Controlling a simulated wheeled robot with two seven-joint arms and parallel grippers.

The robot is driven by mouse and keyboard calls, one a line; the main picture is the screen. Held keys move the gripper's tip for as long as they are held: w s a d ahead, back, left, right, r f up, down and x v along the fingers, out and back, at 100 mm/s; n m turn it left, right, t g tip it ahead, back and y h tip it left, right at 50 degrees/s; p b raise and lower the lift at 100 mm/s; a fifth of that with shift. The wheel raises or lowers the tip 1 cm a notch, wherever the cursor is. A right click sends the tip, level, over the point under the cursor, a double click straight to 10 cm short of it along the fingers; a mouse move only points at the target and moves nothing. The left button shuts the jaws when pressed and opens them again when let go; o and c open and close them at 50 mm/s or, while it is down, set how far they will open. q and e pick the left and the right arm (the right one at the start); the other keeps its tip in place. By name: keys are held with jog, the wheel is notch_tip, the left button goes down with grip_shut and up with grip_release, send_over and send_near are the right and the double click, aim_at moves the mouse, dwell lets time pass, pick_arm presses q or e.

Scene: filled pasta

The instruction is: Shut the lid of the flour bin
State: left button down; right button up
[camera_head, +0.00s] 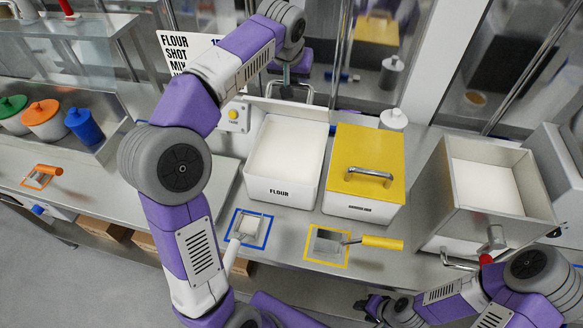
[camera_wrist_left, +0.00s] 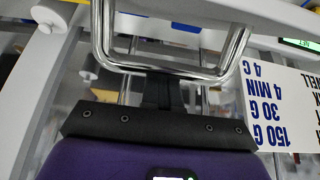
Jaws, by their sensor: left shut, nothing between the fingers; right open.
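The white flour bin (camera_head: 268,184) stands on the counter with its top open and pale flour inside. Its lid (camera_head: 312,114) is raised at the back edge, seen nearly edge-on. My left gripper (camera_head: 288,88) is behind the raised lid, close to its metal handle. In the left wrist view, the chrome handle (camera_wrist_left: 222,62) loops around the dark shut fingers of my left gripper (camera_wrist_left: 165,92); whether they touch is unclear. The fingers hold nothing. My right gripper (camera_head: 376,308) is low at the front, open and away from the bin.
A yellow-lidded bin (camera_head: 352,182) stands closed right beside the flour bin. A metal box (camera_head: 452,198) is further right. Scoops lie in front on blue (camera_head: 262,240) and yellow-framed (camera_head: 312,256) spots. A recipe sign (camera_head: 176,46) and a white canister (camera_head: 393,120) are behind.

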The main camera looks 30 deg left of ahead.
pick_arm(q)
jog(key=shift+s+d+b, duration=0.1)
jog(key=shift+s+b, duration=0.25)
jog(key=shift+s, duration=0.45)
jog(key=shift+w+d+r+p, duration=0.1)
jog(key=shift+w+r+p, duration=0.05)
jog(key=shift+r+p, duration=0.4)
notch_tip(320, 180, up, 7)
jog(key=w+p, duration=0.1)
jog(key=p, duration=0.6)
jog(key=shift+w+f, duration=0.2)
jog(key=shift+w, duration=0.1)
jog(key=shift+p, duration=0.3)
